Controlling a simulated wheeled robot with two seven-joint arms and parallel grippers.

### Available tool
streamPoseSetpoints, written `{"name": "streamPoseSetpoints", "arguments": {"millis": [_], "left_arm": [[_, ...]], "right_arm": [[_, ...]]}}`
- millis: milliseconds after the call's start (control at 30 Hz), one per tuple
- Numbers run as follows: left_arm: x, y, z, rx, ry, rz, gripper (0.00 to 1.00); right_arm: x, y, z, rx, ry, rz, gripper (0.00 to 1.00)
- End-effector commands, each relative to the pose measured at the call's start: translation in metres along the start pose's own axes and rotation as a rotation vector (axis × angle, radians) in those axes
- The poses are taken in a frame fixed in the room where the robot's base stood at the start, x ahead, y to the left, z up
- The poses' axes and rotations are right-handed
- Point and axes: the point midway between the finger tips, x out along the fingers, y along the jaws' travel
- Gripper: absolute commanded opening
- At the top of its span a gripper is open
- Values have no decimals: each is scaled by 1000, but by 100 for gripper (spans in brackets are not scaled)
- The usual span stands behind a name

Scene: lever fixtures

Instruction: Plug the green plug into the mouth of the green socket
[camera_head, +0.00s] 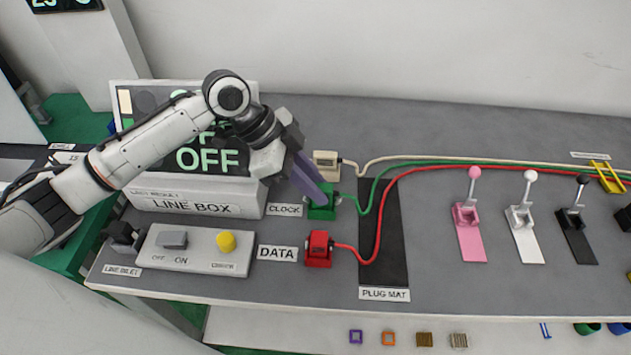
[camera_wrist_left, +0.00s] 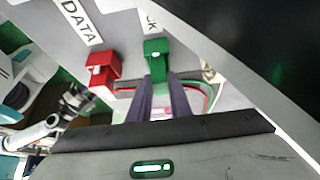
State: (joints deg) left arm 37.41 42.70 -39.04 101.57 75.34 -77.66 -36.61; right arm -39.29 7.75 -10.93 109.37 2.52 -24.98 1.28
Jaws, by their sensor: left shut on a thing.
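My left gripper (camera_head: 318,196) reaches down beside the CLOCK label, its purple-grey fingers shut on the green plug, at the end of the green cable. The green socket (camera_head: 318,214) is right at the fingertips. In the left wrist view the green socket (camera_wrist_left: 154,48) stands upright just beyond the two fingers (camera_wrist_left: 160,88). The fingers cover most of the plug, and I cannot tell how deep it sits in the socket mouth. My right gripper (camera_wrist_left: 80,98) seems to show small at the left of the wrist view, its jaws unclear.
A red socket (camera_head: 318,250) with a red cable stands in front by the DATA label, and a cream one (camera_head: 326,164) behind. The line box (camera_head: 195,202) reads OFF. A black plug mat (camera_head: 383,270) lies to the right. Levers (camera_head: 468,225) stand further right.

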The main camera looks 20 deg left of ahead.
Motion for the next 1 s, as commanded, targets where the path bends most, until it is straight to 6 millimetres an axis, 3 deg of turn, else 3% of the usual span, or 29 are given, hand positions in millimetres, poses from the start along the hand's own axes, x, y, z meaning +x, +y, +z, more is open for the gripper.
{"name": "streamPoseSetpoints", "arguments": {"millis": [833,867,967,1000], "left_arm": [[13,0,9,0,-2,1,0],[13,0,9,0,-2,1,23],[13,0,9,0,-2,1,40],[13,0,8,0,-1,0,40]], "right_arm": [[3,0,3,0,0,0,43],[3,0,3,0,0,0,43],[3,0,3,0,0,0,43],[3,0,3,0,0,0,43]]}}
